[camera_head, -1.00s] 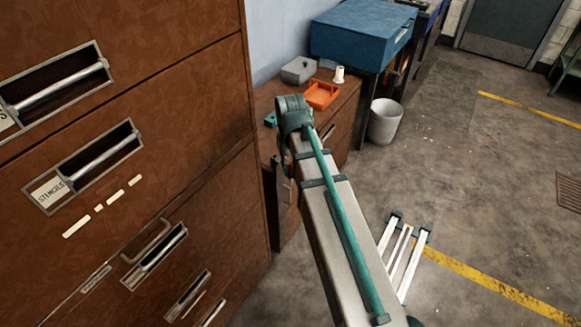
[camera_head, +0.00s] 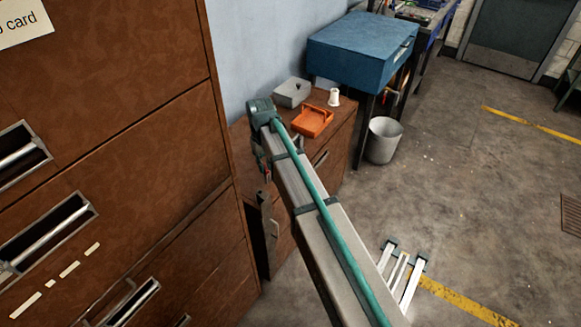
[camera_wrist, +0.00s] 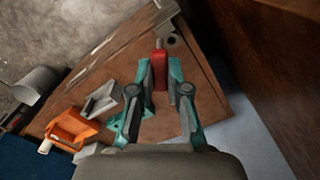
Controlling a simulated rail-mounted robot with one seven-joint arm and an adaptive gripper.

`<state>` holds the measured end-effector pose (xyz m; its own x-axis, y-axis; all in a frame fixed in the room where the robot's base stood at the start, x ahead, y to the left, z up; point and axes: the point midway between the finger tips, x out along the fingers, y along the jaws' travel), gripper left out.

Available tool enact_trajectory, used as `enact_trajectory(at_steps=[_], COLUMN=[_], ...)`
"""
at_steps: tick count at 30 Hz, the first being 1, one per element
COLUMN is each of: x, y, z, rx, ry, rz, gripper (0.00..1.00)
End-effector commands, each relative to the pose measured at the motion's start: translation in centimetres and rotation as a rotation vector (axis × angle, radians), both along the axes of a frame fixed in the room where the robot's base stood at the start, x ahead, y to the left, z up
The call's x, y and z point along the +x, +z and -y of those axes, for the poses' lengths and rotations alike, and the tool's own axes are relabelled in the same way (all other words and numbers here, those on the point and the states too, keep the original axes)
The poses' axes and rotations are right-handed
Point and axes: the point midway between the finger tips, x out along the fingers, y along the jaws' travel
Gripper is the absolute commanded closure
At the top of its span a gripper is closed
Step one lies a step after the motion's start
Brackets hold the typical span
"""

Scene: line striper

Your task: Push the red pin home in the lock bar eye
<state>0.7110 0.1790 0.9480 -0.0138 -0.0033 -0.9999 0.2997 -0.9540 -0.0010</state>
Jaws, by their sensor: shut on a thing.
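My gripper (camera_wrist: 161,80) is shut on the red pin (camera_wrist: 160,69) in the wrist view, with a teal finger on each side. The pin's pale tip points away from my gripper, towards a grey metal bar (camera_wrist: 166,17) at the edge of the brown cabinet. A dark round spot shows beside the tip; I cannot tell whether it is the eye or whether the tip is in it. In the head view a bit of red (camera_head: 263,167) shows beside my arm, and most of my gripper is hidden. A grey metal strip (camera_head: 268,214) shows below it.
The low brown cabinet (camera_head: 338,138) carries an orange tray (camera_head: 312,122), a grey box (camera_head: 292,92) and a white spool (camera_head: 334,97). A tall brown drawer cabinet (camera_head: 110,140) stands close on the left. A bin (camera_head: 383,140) stands on the open floor to the right.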

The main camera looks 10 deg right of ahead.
Motion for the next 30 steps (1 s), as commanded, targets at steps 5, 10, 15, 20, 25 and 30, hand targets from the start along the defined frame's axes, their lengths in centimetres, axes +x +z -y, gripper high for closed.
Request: enact_trajectory(at_steps=[5, 10, 15, 20, 25, 30], x=[1.9, 2.3, 2.2, 2.2, 2.2, 2.2], y=[-0.4, -0.8, -1.6, -2.7, -4.2, -5.5], z=[-2.7, -3.2, -3.1, -3.1, -3.1, -3.1], rx=[0.002, 0.004, 0.004, 0.004, 0.004, 0.004], ry=[0.041, 0.051, 0.051, 0.050, 0.050, 0.050], rz=[0.009, 0.013, 0.013, 0.013, 0.013, 0.013], gripper=[1.00, 1.00, 1.00, 1.00, 1.00, 1.00])
